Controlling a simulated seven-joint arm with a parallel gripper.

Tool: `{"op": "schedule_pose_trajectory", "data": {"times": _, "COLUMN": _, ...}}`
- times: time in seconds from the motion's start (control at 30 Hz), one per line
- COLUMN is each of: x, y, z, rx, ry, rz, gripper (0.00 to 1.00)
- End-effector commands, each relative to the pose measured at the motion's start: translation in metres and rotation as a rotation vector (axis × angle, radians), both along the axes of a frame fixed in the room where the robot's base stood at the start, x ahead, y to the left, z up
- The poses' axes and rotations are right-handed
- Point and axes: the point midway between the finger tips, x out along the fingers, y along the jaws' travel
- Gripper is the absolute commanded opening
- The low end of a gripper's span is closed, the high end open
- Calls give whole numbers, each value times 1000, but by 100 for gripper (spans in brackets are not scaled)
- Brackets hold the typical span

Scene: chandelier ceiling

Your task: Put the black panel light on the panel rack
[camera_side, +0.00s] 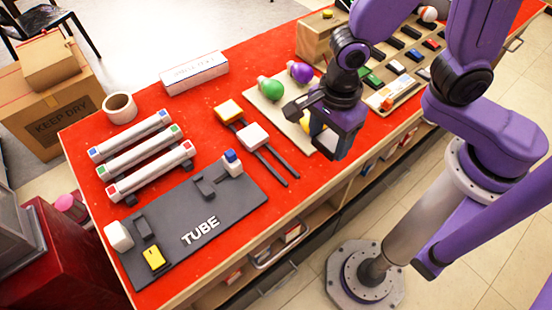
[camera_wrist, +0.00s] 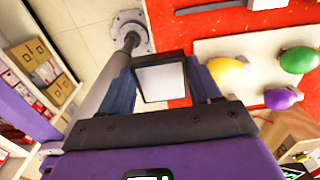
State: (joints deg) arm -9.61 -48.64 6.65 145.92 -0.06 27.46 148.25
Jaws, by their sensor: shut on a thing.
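The black panel light (camera_wrist: 162,82) shows in the wrist view as a pale square face in a black frame. My gripper (camera_wrist: 163,70) is shut on it, with a blue finger at either side. In the side view my gripper (camera_side: 335,145) hangs over the front edge of the red table, right of the panel rack; the held light is hard to make out there. The panel rack appears to be the pair of dark rails (camera_side: 271,162) on the table. A yellow panel (camera_side: 229,111) and a white panel (camera_side: 252,135) sit at its far ends.
A bulb board (camera_side: 265,104) with green, purple and yellow bulbs lies behind my gripper. A dark TUBE rack (camera_side: 215,209) and several tube lights (camera_side: 145,159) lie left of the panel rack. Red table surface is bare in front of the rails.

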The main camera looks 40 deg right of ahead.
Motion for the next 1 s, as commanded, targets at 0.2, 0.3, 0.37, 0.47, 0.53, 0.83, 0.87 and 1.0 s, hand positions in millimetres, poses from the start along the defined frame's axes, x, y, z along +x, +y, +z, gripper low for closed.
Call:
{"op": "schedule_pose_trajectory", "data": {"times": 0.2, "x": 10, "y": 8, "z": -6, "rx": 0, "ry": 0, "rz": -1, "gripper": 32}}
{"op": "schedule_pose_trajectory", "data": {"times": 0.3, "x": 13, "y": 11, "z": -7, "rx": -1, "ry": 1, "rz": -1, "gripper": 32}}
{"op": "schedule_pose_trajectory", "data": {"times": 0.37, "x": 15, "y": 13, "z": -8, "rx": 0, "ry": 0, "rz": -2, "gripper": 32}}
{"op": "schedule_pose_trajectory", "data": {"times": 0.47, "x": 18, "y": 15, "z": -10, "rx": 1, "ry": 0, "rz": -1, "gripper": 32}}
{"op": "schedule_pose_trajectory", "data": {"times": 0.53, "x": 20, "y": 17, "z": -11, "rx": 0, "ry": 0, "rz": 0, "gripper": 32}}
{"op": "schedule_pose_trajectory", "data": {"times": 0.83, "x": 39, "y": 31, "z": -23, "rx": -1, "ry": 1, "rz": 0, "gripper": 32}}
{"op": "schedule_pose_trajectory", "data": {"times": 0.87, "x": 42, "y": 34, "z": -25, "rx": -1, "ry": 1, "rz": 0, "gripper": 32}}
{"op": "schedule_pose_trajectory", "data": {"times": 1.0, "x": 50, "y": 41, "z": -40, "rx": -2, "ry": 2, "rz": 0, "gripper": 32}}
